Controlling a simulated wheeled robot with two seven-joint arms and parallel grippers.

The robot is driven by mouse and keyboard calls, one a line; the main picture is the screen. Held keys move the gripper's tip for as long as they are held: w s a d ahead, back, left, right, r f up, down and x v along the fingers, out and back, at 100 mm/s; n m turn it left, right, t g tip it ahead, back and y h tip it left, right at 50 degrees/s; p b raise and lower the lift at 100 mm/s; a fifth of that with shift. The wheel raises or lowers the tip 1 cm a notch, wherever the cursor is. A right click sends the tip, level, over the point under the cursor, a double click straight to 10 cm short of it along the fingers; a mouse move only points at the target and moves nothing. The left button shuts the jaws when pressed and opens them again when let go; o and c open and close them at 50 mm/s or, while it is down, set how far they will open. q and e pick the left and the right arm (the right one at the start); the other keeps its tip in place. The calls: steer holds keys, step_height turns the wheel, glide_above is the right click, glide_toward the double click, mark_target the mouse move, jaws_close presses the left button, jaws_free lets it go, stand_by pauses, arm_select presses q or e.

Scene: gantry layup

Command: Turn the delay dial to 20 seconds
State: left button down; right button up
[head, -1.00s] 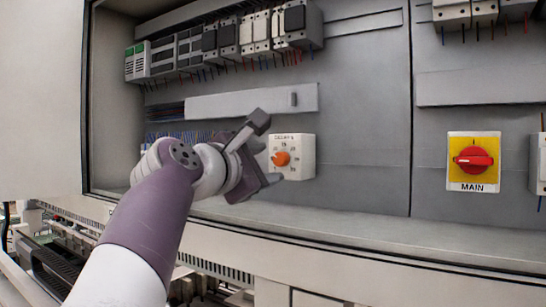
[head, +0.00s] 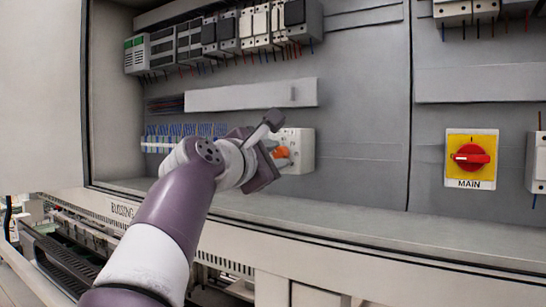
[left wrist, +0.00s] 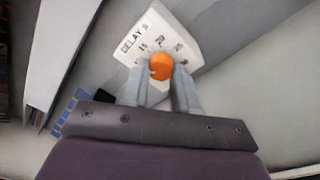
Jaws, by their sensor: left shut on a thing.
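The delay dial is an orange knob (head: 282,152) on a white box (head: 306,152) fixed to the grey back panel of the cabinet. In the left wrist view the knob (left wrist: 161,66) shows from close up, with the box's face (left wrist: 170,28) marked "DELAY S" and numbers including 15 and 20. My left gripper (head: 276,147) is at the box, its fingers on either side of the knob and shut on it. The fingers hide the lower part of the scale. I cannot tell for sure which number the knob points to. My right gripper is not in view.
A red MAIN switch (head: 470,157) on a yellow plate is at the right, well clear of my arm. A grey duct (head: 250,95) runs above the dial box. Blue terminals (head: 185,136) are behind my left wrist. The cabinet's lower ledge (head: 350,221) runs below.

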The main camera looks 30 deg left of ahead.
arm_select(q)
steer(key=m+b, duration=0.1)
steer(key=m, duration=0.1)
steer(key=m+b, duration=0.1)
steer(key=shift+f+m, duration=0.2)
steer(key=shift+m, duration=0.2)
steer(key=m+b, duration=0.1)
steer(key=m, duration=0.2)
steer(key=m+b, duration=0.1)
steer(key=m, duration=0.1)
steer(key=shift+w+a+f+m+t+h, duration=0.1)
steer(key=shift+m+t+h, duration=0.2)
steer(key=shift+m+h, duration=0.1)
steer(key=m+b, duration=0.1)
steer(key=m, duration=0.3)
steer(key=shift+m+h+b, duration=0.3)
steer(key=shift+b, duration=0.1)
steer(key=shift+m, duration=2.1)
steer(key=shift+m+h+b, duration=0.3)
steer(key=c, duration=1)
jaws_free()
steer(key=shift+r, duration=0.2)
steer(key=shift+c, duration=0.2)
steer(key=shift+o, duration=0.9)
steer(key=shift+s+r, duration=0.1)
steer(key=shift+s, duration=0.2)
